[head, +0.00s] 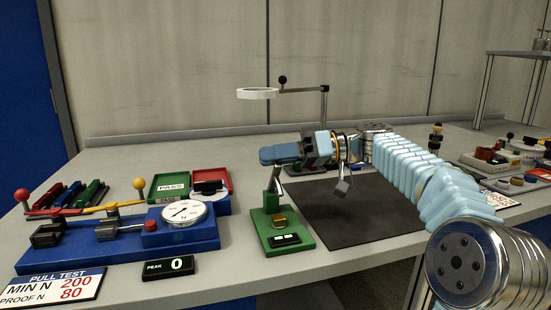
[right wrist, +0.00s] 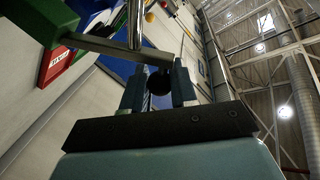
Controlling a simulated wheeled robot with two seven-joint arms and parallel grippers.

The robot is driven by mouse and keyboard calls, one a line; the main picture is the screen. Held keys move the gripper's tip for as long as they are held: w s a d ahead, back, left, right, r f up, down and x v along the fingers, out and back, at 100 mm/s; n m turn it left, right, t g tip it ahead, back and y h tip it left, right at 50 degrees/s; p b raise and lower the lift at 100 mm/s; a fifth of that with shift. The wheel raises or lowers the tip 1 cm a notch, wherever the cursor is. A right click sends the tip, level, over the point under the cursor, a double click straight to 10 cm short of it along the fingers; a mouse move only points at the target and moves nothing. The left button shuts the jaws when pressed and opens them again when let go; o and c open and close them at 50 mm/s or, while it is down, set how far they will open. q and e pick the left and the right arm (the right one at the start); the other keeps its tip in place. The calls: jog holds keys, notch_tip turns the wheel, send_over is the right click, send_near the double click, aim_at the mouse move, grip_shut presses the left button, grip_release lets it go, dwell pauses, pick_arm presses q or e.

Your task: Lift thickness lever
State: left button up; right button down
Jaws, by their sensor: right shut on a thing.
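The thickness gauge is a green stand (head: 298,238) with a small display and a brass-coloured block, on the table left of the dark mat. A grey metal upright rises from it towards my right gripper (head: 268,155). In the right wrist view my right gripper (right wrist: 158,80) has its two blue fingers on either side of a dark round knob (right wrist: 160,84), which I take for the lever's knob. A grey metal bar (right wrist: 112,46) runs just beyond the fingers. In the head view the knob is hidden by the gripper. My left gripper is not in view.
A blue pull-test rig (head: 202,238) with a round dial stands at left, near green and red trays (head: 168,187). A ring lamp (head: 257,93) on an arm stands behind my gripper. Small parts crowd the far right.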

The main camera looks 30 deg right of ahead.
jog(key=shift+w+d+r, duration=0.1)
jog(key=shift+w+d, duration=0.05)
jog(key=shift+w, duration=0.35)
jog(key=c, duration=0.9)
grip_release()
jog(key=shift+c, duration=0.2)
jog(key=v, duration=1.4)
